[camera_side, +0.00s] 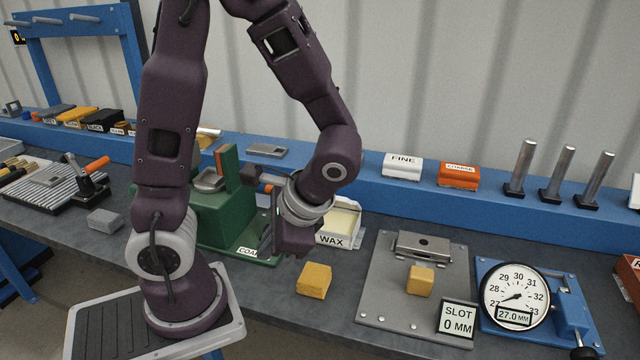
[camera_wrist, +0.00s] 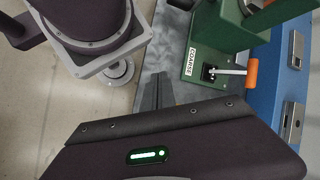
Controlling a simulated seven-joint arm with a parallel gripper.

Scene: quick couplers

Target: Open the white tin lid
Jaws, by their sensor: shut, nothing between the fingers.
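A white tin with a lid, labelled FINE (camera_side: 402,165), stands on the blue ledge at the back, right of my arm. Its lid looks closed in the side view. The tin does not show in the wrist view. My gripper (camera_side: 268,243) is low over the bench in front of the green machine, well to the left of the white tin and apart from it. In the wrist view my gripper's fingers (camera_wrist: 158,92) are together and empty above the grey bench.
An orange tin (camera_side: 459,176) stands right of the white one. A white WAX box (camera_side: 338,222) sits behind my gripper. The green machine (camera_side: 222,215) is close by. Upright metal pins (camera_side: 556,175) stand at right. A grey plate (camera_side: 385,305) and dial gauge (camera_side: 515,295) occupy the front right.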

